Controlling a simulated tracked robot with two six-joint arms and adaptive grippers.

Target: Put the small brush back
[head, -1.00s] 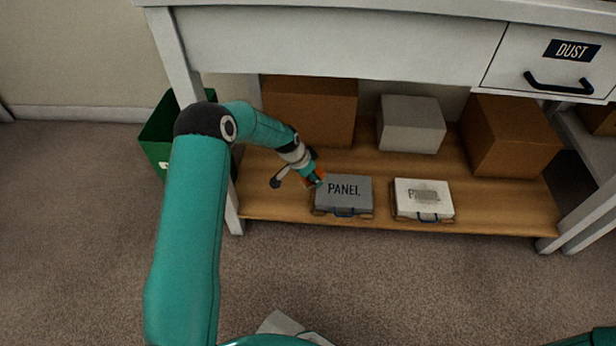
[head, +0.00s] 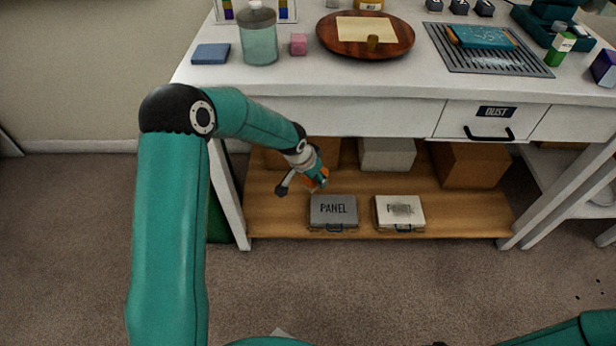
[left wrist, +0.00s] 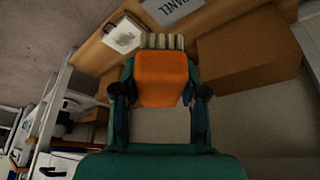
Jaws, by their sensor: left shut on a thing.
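My left gripper (head: 318,182) is in front of the lower shelf of the bench, just above the grey PANEL case. It is shut on the small brush (left wrist: 162,78), which has an orange body and pale bristles. In the left wrist view the brush sits between both fingers, bristles pointing away from the palm. In the head view only a bit of orange shows at the fingertips. My right gripper is out of view; only part of that arm shows at the bottom right.
The shelf (head: 270,218) holds the grey PANEL case (head: 333,210), a white case (head: 399,214) and several boxes. The benchtop above carries a glass jar (head: 259,40), a blue block (head: 211,54), a pink cube (head: 298,44), a round wooden tray (head: 335,42) and a grated mat (head: 440,47). Carpet lies in front.

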